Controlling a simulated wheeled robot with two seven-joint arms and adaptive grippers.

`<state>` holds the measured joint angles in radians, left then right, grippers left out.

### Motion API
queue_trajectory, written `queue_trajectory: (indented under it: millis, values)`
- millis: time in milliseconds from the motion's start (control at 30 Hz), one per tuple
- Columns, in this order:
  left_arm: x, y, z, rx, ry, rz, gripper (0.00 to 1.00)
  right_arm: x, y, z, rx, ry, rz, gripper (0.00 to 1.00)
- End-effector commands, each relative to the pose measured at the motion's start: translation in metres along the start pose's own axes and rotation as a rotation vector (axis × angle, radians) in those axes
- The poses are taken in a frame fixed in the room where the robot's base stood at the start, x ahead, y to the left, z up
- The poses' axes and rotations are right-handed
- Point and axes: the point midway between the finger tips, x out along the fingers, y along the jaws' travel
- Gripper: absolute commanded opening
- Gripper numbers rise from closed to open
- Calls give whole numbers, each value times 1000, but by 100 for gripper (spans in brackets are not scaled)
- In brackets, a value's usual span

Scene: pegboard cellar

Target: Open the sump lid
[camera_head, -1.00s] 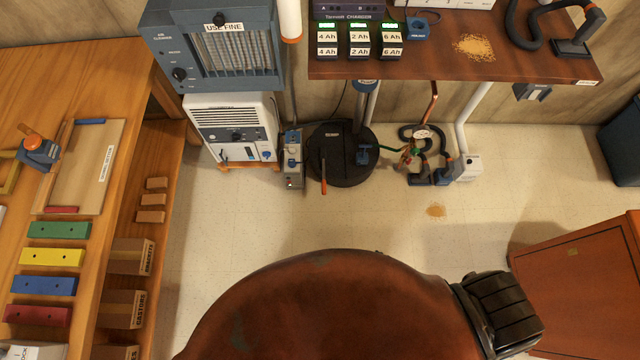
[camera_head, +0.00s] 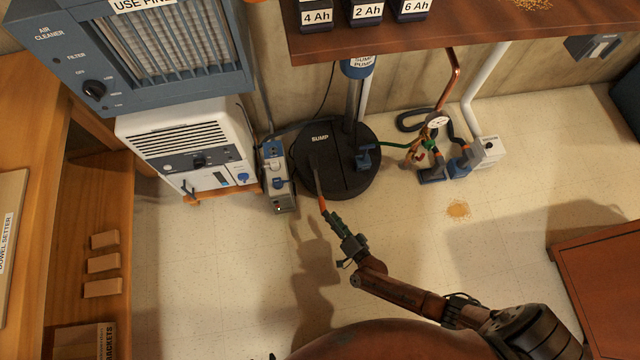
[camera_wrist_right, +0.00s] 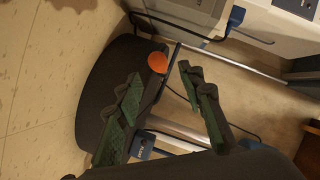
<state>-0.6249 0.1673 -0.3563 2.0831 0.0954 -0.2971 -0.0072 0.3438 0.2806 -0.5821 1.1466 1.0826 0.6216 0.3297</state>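The sump lid (camera_head: 372,186) is a round dark disc labelled SUMP, lying flat on the floor in the head view; it is also dark in the wrist view (camera_wrist_right: 97,85). A dark lever with an orange grip (camera_head: 321,203) sticks out over its front edge. The orange end (camera_wrist_right: 158,62) shows between the fingertips in the wrist view. My right gripper (camera_head: 329,213) has green-padded fingers and is at the orange grip; in the wrist view its fingers (camera_wrist_right: 160,74) are spread apart, with gaps beside the orange end. My left gripper is out of view.
A grey power strip box (camera_head: 278,180) and white dehumidifier-like unit (camera_head: 190,150) stand left. Hoses and a gauge (camera_head: 437,120) are to the right. A workbench (camera_head: 420,28) overhangs the back.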

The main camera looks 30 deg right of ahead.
Motion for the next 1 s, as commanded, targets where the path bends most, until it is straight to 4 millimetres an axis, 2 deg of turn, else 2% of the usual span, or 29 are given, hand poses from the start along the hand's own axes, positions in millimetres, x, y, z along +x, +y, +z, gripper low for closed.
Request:
queue_trajectory:
  millis: [133, 400, 600, 800, 1000]
  values:
    - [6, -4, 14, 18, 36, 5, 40, 24, 2, 1, -1, 0, 0, 36]
    - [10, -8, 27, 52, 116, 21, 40, 59, 3, 1, -2, -1, 2, 36]
    - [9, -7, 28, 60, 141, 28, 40, 68, 1, 0, -3, -2, 1, 36]
    - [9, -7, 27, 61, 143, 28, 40, 68, 0, 0, -4, -1, 1, 36]
    - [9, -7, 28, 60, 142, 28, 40, 68, 0, 0, -3, -1, 1, 23]
